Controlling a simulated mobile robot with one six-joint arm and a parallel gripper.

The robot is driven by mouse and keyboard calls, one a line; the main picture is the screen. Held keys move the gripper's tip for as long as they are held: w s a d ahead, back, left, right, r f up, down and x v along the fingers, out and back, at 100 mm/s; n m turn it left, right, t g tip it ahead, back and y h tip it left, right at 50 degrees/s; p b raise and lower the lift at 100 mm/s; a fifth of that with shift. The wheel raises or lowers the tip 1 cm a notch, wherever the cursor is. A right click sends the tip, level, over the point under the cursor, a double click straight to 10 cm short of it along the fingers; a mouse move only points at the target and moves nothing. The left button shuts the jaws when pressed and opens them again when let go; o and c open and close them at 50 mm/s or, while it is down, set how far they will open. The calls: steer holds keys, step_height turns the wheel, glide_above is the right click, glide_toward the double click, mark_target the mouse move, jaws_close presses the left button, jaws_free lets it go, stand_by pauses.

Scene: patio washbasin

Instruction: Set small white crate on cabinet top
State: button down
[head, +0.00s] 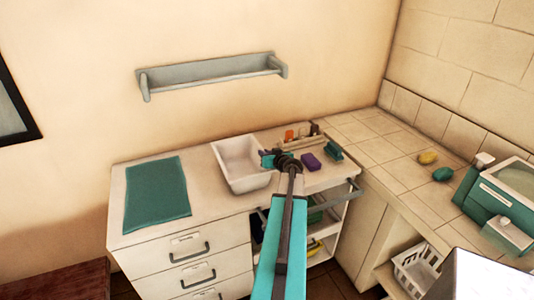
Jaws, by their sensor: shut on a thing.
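The small white crate (229,170), a plain open box with solid walls, is at the middle of the white cabinet top (205,213), near its front edge. It looks upright; whether its base rests on the top or hangs just above it is hard to tell. My gripper (268,159) is at the crate's right rim and shut on it. The fingertips are small and partly hidden by my wrist, and my arm crosses the cabinet front below.
A teal mat (157,194) lies left of the crate. To the right are a purple block (311,161), a teal item (333,151) and a small rack (300,140) of bottles. A grey shelf (212,73) hangs above. A white slatted basket (416,268) stands low right.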

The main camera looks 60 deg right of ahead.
steer(key=shift+d+f, duration=0.1)
steer(key=c, duration=1.8)
jaws_free()
steer(key=shift+s, duration=0.1)
steer(key=shift+o, duration=0.2)
steer(key=shift+b+v, duration=0.8)
steer(key=shift+v, duration=1)
steer(key=b+v, duration=0.3)
steer(key=v, duration=0.5)
steer(key=shift+s, duration=0.1)
